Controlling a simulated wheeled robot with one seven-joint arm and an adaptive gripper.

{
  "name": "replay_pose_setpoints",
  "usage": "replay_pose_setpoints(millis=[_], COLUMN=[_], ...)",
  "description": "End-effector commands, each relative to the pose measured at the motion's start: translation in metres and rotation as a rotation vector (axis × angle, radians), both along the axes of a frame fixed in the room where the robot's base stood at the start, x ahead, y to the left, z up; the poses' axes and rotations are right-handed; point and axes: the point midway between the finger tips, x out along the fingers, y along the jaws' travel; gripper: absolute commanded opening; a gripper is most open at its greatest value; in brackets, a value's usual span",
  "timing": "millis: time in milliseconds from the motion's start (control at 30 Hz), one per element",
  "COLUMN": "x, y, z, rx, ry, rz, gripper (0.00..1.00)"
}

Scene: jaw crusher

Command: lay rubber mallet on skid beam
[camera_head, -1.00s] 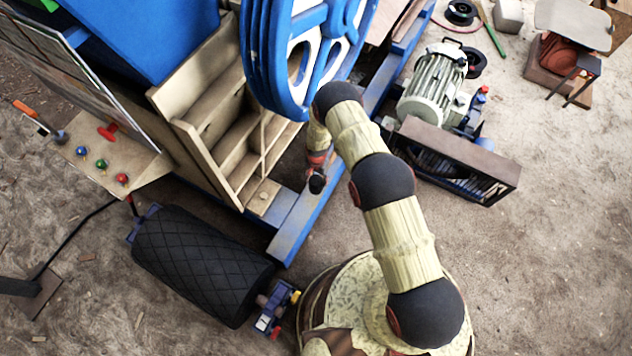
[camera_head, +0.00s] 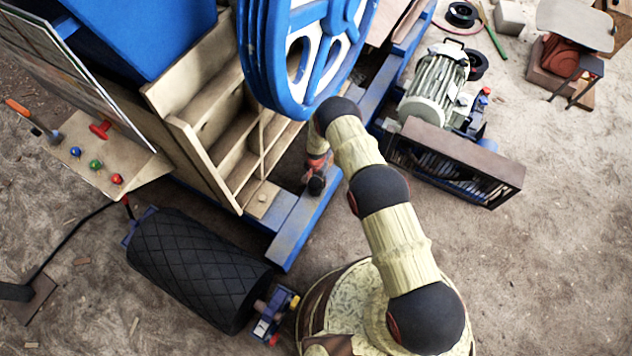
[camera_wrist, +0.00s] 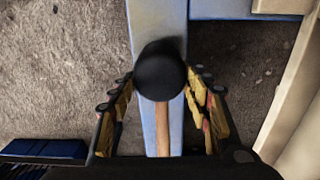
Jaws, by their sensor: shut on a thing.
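The rubber mallet has a black round head (camera_wrist: 160,70) and a wooden handle (camera_wrist: 162,128). In the wrist view its head sits between the fingertips of my gripper (camera_wrist: 163,80), and my gripper is shut on it. The blue skid beam (camera_head: 300,232) runs along the ground beside the wooden frame. In the wrist view the beam (camera_wrist: 158,22) lies directly behind the mallet, with the handle roughly along it. In the head view the black head (camera_head: 316,186) shows over the beam, below my gripper (camera_head: 317,176). Whether the mallet touches the beam I cannot tell.
The big blue flywheel (camera_head: 303,95) stands close to my arm. Wooden frame compartments (camera_head: 225,130) are left of the beam. A motor (camera_head: 436,85) and a dark grate box (camera_head: 455,160) are to the right. A black roller (camera_head: 200,268) lies at lower left. Open ground lies at right.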

Motion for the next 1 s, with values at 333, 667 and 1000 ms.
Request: replay_pose_setpoints(millis=[333,667,1000], x=[0.0,0.0,0.001], y=[0.0,0.0,0.0], z=[-0.002,-0.001,0.042], rx=[0.0,0.0,0.0], ry=[0.0,0.0,-0.001], rz=[0.0,0.0,0.0], gripper=[0.64,0.66,0.66])
